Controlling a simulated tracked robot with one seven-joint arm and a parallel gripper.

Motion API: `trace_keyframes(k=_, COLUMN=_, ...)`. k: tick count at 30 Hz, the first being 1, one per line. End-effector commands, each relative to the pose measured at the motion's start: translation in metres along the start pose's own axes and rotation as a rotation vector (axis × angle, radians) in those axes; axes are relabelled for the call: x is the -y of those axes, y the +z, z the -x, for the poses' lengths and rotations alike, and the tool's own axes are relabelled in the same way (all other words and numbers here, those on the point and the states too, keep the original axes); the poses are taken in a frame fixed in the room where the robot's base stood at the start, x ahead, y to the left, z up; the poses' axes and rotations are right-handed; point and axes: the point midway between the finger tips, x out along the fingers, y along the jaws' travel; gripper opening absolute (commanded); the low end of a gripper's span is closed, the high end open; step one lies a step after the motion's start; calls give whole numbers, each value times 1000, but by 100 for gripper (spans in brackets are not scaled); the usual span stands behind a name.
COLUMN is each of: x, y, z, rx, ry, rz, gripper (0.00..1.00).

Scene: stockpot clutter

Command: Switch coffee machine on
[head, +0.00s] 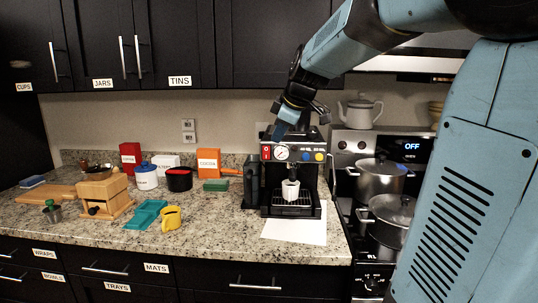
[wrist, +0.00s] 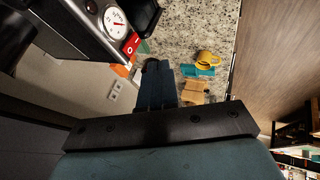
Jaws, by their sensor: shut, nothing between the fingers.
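The black coffee machine (head: 310,165) stands on the counter, with a white cup (head: 290,189) on its drip tray. Its front panel has a red switch (head: 266,152) at the left, a round white gauge (head: 282,152), and blue and yellow buttons at the right. In the wrist view the red switch (wrist: 131,43) bears white marks, beside the gauge (wrist: 115,21). My gripper (head: 278,131) is shut and empty, just above the panel's top left, near the switch. Its fingers (wrist: 157,75) show together in the wrist view, apart from the switch. The switch's on or off position is unclear.
A stove with pots (head: 380,178) is at the right. A white mat (head: 295,230) lies before the machine.

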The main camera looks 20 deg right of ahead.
Motion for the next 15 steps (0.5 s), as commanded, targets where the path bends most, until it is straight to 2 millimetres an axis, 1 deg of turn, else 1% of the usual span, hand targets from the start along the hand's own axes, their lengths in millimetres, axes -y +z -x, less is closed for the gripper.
trace_keyframes(k=5, x=0, y=0, z=-2, rx=0, ry=-1, rz=0, gripper=0)
trace_keyframes(k=8, x=0, y=0, z=-8, rx=0, ry=-2, rz=0, gripper=0)
trace_keyframes(k=11, x=0, y=0, z=-20, rx=1, ry=-3, rz=-1, gripper=0)
trace_keyframes(k=15, x=0, y=1, z=-44, rx=2, ry=-4, rz=-1, gripper=0)
